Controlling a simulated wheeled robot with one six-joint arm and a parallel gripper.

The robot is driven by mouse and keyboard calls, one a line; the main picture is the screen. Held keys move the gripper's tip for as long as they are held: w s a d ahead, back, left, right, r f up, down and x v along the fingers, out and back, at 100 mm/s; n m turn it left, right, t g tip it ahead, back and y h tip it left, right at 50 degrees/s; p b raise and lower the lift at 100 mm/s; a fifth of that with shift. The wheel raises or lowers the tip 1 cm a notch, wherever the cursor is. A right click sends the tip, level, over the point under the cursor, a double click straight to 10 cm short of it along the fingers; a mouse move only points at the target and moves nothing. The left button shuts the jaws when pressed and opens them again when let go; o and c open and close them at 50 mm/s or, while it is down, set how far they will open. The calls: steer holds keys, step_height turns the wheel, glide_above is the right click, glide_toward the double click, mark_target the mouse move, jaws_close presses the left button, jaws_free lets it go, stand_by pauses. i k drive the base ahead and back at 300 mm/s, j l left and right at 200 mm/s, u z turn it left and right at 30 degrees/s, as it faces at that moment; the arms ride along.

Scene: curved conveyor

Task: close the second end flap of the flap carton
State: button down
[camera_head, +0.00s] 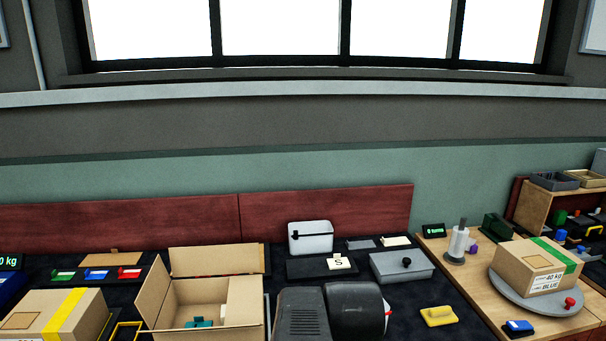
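The flap carton (190,290) stands open on the dark table, left of centre at the bottom of the camera_head view. Its back flap (213,260) stands upright. Its left flap (153,291) leans outward to the left. A panel at the right (243,306) stands up, and I cannot tell whether it is a flap or a wall. Inside are a teal item (199,322) and a white item (222,311). The picture edge cuts off the front. Dark rounded shapes right of the carton look like parts of my arm; my gripper's fingers do not show.
A taped carton (50,315) is at the left. Another taped carton (535,265) sits on a round grey turntable (547,302).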

mark_target(149, 301)
steer(key=u, duration=1.25)
steer(key=i+j+u, duration=0.1)
steer(key=i+j, duration=0.15)
steer(key=i, duration=0.25)
steer(key=i+j, duration=0.25)
steer(key=i, duration=0.3)
steer(key=k+u, duration=0.05)
